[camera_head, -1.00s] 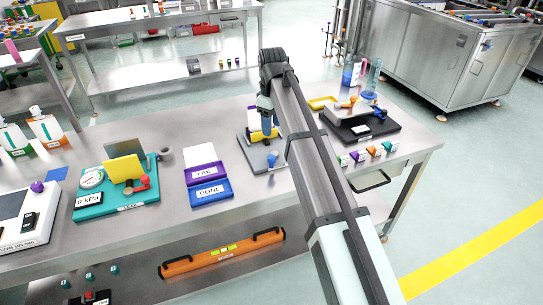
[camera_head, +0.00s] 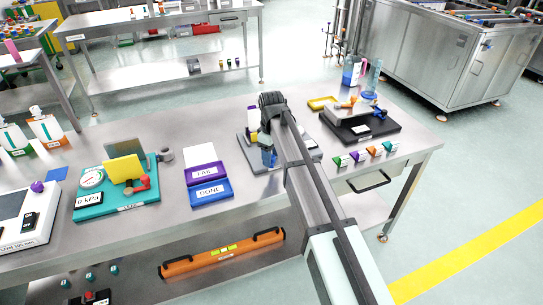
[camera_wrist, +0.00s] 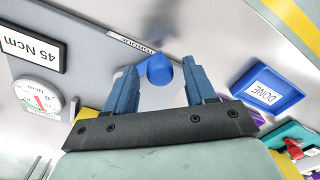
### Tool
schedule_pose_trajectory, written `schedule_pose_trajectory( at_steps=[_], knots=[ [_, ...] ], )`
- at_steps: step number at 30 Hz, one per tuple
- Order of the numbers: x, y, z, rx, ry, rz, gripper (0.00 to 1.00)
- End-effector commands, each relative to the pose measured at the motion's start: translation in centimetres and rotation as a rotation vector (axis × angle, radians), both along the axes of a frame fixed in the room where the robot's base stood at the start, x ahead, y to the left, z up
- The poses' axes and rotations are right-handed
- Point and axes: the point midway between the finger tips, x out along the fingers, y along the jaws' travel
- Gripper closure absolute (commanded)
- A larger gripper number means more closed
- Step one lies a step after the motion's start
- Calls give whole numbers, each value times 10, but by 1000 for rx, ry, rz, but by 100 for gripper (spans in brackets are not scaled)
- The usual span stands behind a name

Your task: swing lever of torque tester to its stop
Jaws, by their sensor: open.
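The torque tester (camera_head: 247,150) is a grey plate on the bench, partly hidden by my arm in the head view. In the wrist view its grey plate (camera_wrist: 92,50) carries a round gauge (camera_wrist: 40,98), a "45 Ncm" display (camera_wrist: 36,55) and a torque label. The lever's blue ball knob (camera_wrist: 160,68) shows between my gripper's fingertips; its arm is mostly hidden. My gripper (camera_wrist: 158,76) is open, with blue fingers on either side of the knob. Whether they touch it I cannot tell.
The purple and blue LAB and DONE trays (camera_head: 210,191) lie left of the tester. A teal gauge station (camera_head: 112,202) stands further left. A black-based station (camera_head: 378,130) stands to the right, with several coloured clips (camera_head: 372,151) along the bench front.

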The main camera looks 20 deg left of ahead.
Motion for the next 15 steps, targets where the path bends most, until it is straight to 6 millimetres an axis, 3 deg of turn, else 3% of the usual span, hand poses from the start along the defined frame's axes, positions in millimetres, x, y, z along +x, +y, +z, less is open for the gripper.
schedule_pose_trajectory(
  at_steps=[12, 15],
  knots=[
    [0, 0, -6, 0, 0, 0, 45],
    [0, 0, -6, 0, 0, 0, 54]
  ],
)
